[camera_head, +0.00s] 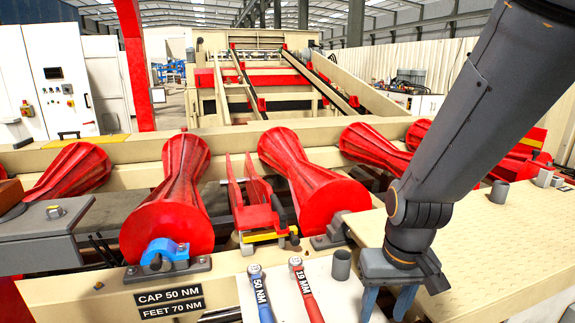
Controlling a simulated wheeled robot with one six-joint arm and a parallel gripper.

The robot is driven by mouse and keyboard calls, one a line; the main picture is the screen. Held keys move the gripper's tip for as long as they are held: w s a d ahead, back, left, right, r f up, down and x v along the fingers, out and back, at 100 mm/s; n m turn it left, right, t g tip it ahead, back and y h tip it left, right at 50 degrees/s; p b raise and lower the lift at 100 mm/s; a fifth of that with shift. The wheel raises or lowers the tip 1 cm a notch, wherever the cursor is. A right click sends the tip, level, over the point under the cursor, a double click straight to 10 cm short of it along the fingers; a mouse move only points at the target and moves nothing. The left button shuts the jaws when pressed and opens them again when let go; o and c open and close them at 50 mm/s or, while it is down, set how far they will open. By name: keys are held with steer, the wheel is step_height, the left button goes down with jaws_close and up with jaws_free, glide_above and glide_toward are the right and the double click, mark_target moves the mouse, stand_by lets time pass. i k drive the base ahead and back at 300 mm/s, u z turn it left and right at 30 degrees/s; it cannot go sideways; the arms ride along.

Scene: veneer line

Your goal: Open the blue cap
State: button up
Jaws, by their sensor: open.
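The blue cap (165,252) sits over the shaft end of a red hourglass-shaped roller (168,228), on a dark bearing block at the left. It looks closed over the shaft. My gripper (387,303) points down at the lower right, beyond the two wrenches, well apart from the cap. Its fingers are spread and nothing shows between them; the tips are near the bottom edge. A blue-handled wrench (262,294) marked 50 NM and a red-handled wrench (307,292) marked 19 MM lie on a pale surface between the cap and my gripper.
A sign (169,301) reads CAP 50 NM, FEET 70 NM. A grey cup (341,264) stands close left of my gripper. A tan plate (500,250) lies at right with small grey cylinders. More red rollers (310,180) line the conveyor; a grey box (45,235) is at left.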

mark_target(158, 248)
steer(key=z, duration=0.05)
steer(key=k, duration=1)
steer(key=z, duration=0.85)
steer(key=i, duration=0.7)
steer(key=u, duration=2.2)
steer(key=i, duration=0.5)
steer(key=u, duration=0.15)
